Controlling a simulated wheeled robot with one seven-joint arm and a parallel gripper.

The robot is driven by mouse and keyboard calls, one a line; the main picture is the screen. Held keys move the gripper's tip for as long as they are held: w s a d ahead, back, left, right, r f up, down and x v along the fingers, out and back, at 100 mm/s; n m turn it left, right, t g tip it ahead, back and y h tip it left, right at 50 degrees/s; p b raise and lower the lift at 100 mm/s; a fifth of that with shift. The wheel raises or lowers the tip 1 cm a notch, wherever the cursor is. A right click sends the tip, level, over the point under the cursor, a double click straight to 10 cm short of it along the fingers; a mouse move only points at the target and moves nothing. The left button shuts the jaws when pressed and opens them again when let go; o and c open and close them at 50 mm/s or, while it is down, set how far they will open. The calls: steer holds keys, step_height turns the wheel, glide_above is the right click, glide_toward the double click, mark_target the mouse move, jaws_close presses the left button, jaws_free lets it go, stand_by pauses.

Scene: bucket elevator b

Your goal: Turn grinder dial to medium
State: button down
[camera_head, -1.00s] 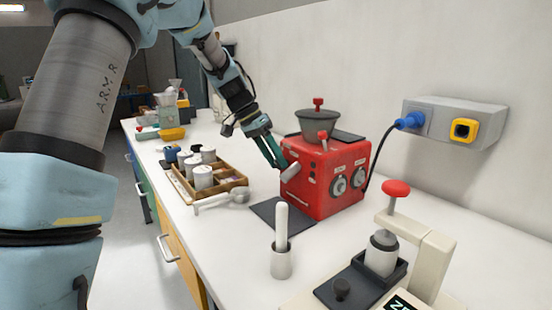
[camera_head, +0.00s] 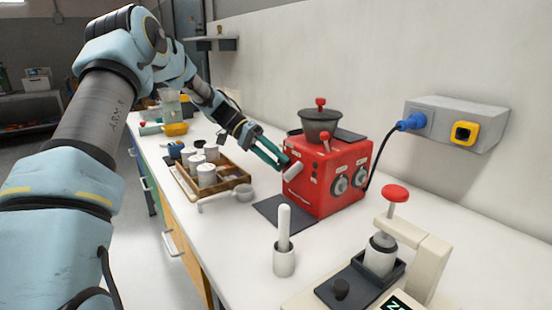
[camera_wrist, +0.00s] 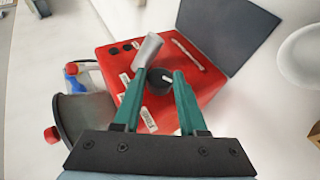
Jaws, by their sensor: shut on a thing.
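The red grinder (camera_head: 325,205) stands on the white counter, a dark hopper bowl on top and two round dials (camera_head: 339,187) on its right-hand face. In the wrist view (camera_wrist: 110,60) its other face shows a black dial knob (camera_wrist: 160,80) with a white pointer mark, next to a pale spout (camera_wrist: 148,50) and white labels. My gripper (camera_head: 283,162) reaches the grinder's left face from the left. In the wrist view its green fingers (camera_wrist: 157,88) lie on either side of the black knob and are shut on it. The head view hides this knob.
A wooden tray of white canisters (camera_head: 215,188) stands left of the grinder. A white pestle in a cup (camera_head: 284,255) and a beige press with red knob (camera_head: 425,255) stand in front. A dark mat (camera_head: 275,208) lies beside the grinder. A wall socket box (camera_head: 455,120) holds a blue plug.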

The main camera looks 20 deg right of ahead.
stand_by(0.4)
steer(key=c, duration=0.7)
jaws_free()
steer(key=shift+c, duration=0.2)
steer(key=shift+w, duration=0.1)
steer(key=b+v, duration=0.2)
steer(key=v, duration=0.8)
steer(key=shift+w+a+r+b, duration=0.2)
steer(key=shift+w+b, duration=0.1)
steer(key=s+a+f+n+t+y, duration=0.2)
steer(key=s+a, duration=0.4)
steer(key=a, duration=0.4)
steer(key=s+a+f+n+t+y, duration=0.2)
steer(key=s+a+f+n+t, duration=0.3)
steer(key=a, duration=0.5)
steer(key=s+a+f+n+t+y, duration=0.3)
steer(key=s+a, duration=0.5)
steer(key=a, duration=0.3)
steer(key=shift+s+f+n+t, duration=0.25)
steer(key=shift+f+n+t, duration=0.15)
steer(key=shift+f+n, duration=0.45)
